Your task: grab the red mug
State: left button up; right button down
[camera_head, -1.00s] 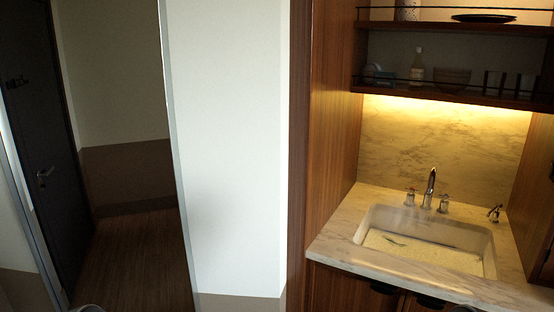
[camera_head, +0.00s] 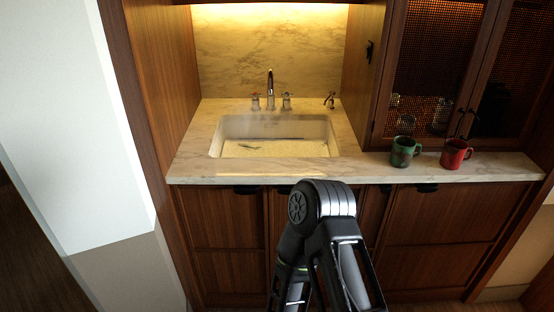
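The red mug (camera_head: 454,154) stands upright on the marble counter to the right of the sink, in front of the glass-door cabinet. Its handle shows on its right side. A green mug (camera_head: 403,151) with reddish patches stands upright just left of it, a small gap between them. One of my arms rises in the lower middle of the view, well below and left of the mugs. Its gripper cannot be made out. No fingertips of either gripper show, and nothing touches the red mug.
The white sink (camera_head: 222,140) with its faucet (camera_head: 270,90) lies left of the mugs. The cabinet (camera_head: 436,75) with mesh glass doors rises directly behind them. The counter (camera_head: 350,172) has a free front strip. Wooden cupboard fronts (camera_head: 447,226) are below; a pale wall (camera_head: 75,120) stands at left.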

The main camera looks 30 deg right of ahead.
aim_at(454, 152)
jog(key=z, duration=2.15)
jog(key=i+l, duration=1.55)
jog(key=i+l+z, duration=0.05)
